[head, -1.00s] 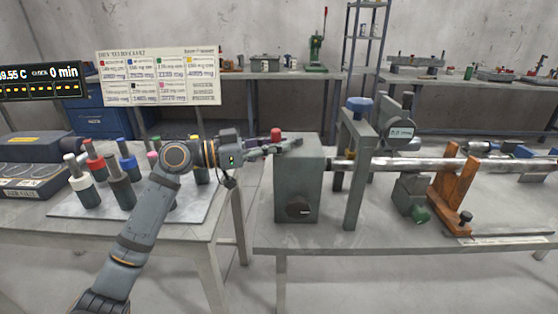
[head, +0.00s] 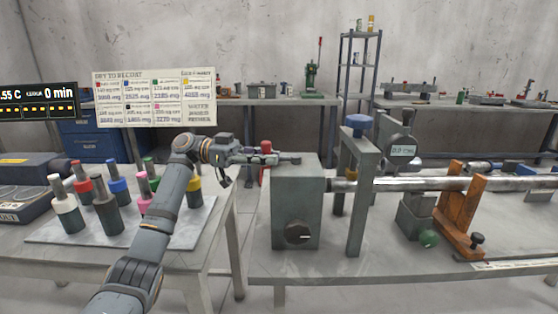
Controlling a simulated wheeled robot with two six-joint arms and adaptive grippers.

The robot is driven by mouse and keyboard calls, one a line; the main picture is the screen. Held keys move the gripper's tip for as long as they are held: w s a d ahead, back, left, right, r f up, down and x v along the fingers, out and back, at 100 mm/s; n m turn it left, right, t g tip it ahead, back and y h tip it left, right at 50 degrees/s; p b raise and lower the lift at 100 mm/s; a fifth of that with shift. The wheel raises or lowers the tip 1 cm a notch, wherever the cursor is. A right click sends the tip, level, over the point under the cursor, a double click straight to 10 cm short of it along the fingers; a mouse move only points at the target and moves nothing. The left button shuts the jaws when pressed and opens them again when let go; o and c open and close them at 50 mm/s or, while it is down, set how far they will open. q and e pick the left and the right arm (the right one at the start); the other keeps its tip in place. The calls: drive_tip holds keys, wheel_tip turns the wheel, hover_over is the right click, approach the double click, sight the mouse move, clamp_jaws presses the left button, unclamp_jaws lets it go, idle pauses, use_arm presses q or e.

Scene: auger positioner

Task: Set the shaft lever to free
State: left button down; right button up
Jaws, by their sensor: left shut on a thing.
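The shaft lever has a red knob (head: 266,147) and stands at the left end of a grey box (head: 298,200) on the bench. My left gripper (head: 270,157) reaches in from the left at the knob and is shut on the lever. The fingers partly hide the lever's stem and its pivot. A steel shaft (head: 400,184) runs right from the box. A black dial (head: 299,233) is on the box's front face. No lever label is readable. My right gripper is out of view.
A grey upright frame with a blue knob (head: 359,121), a gauge (head: 402,151) and an orange support (head: 460,209) stand along the shaft. Several coloured-capped bottles stand on a tray (head: 190,236) beneath my left arm. The bench front is clear.

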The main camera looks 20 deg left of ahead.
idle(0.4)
use_arm(q)
drive_tip(key=c, duration=1.8)
unclamp_jaws()
drive_tip(key=o, duration=0.5)
drive_tip(key=shift+a, duration=0.25)
drive_tip(key=shift+o, duration=0.2)
drive_tip(key=shift+d, duration=0.1)
wheel_tip(320, 180, up, 10)
